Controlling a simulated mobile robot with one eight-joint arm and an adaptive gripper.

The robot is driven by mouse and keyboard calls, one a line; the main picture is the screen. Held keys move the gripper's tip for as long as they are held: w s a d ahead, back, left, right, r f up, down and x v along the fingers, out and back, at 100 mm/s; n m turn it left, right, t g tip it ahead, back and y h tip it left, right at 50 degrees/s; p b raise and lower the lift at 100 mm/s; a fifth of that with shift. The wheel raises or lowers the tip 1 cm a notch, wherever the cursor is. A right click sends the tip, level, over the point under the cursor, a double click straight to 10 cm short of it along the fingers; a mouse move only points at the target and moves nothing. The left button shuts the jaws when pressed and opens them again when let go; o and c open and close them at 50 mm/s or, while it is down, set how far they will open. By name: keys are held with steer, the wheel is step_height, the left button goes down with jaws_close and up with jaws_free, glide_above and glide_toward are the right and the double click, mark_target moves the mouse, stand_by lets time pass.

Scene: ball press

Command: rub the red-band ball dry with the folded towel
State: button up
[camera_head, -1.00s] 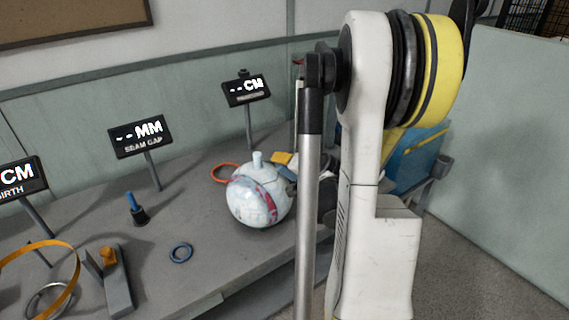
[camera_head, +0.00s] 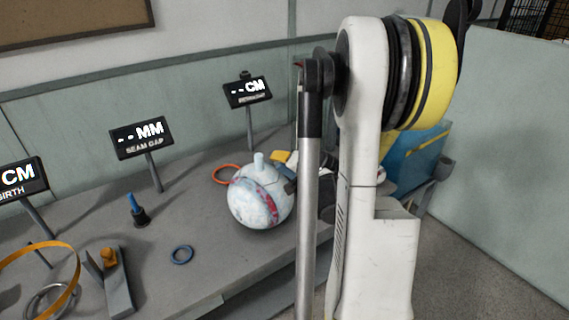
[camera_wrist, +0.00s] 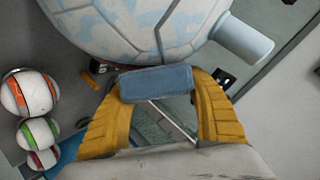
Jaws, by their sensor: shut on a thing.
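The ball (camera_head: 259,205) is white and pale blue with a red band down its right side and a short peg on top. It stands on the grey bench, left of my arm. In the wrist view the ball (camera_wrist: 150,25) fills the top, its peg pointing right. My gripper (camera_wrist: 165,88) has yellow fingers shut on the folded blue towel (camera_wrist: 155,82). The towel lies right at the ball's near edge; I cannot tell whether it touches. The red band does not show in the wrist view, and my arm mostly hides the gripper in the head view.
An orange ring (camera_head: 226,174) lies behind the ball, and a blue ring (camera_head: 182,254) lies in front to the left. Display signs (camera_head: 142,139) stand along the back. Several smaller banded balls (camera_wrist: 30,92) show at left in the wrist view.

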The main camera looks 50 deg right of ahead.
steer(key=shift+s+a, duration=0.4)
steer(key=shift+s, duration=0.45)
steer(key=shift+w+d+b, duration=0.2)
steer(key=shift+w+d, duration=0.1)
steer(key=shift+w, duration=0.4)
steer(key=shift+w+d+b, duration=0.15)
steer(key=shift+w+d, duration=0.15)
steer(key=shift+w, duration=0.4)
steer(key=shift+s+a, duration=0.3)
steer(key=shift+s, duration=0.4)
steer(key=shift+s+a, duration=0.3)
steer(key=shift+s, duration=0.4)
steer(key=s+d+r+p, duration=0.1)
steer(key=d+r+p, duration=0.2)
steer(key=r, duration=0.1)
steer(key=shift+s+d+r, duration=0.2)
steer(key=shift+s+d, duration=0.1)
steer(key=shift+d, duration=0.1)
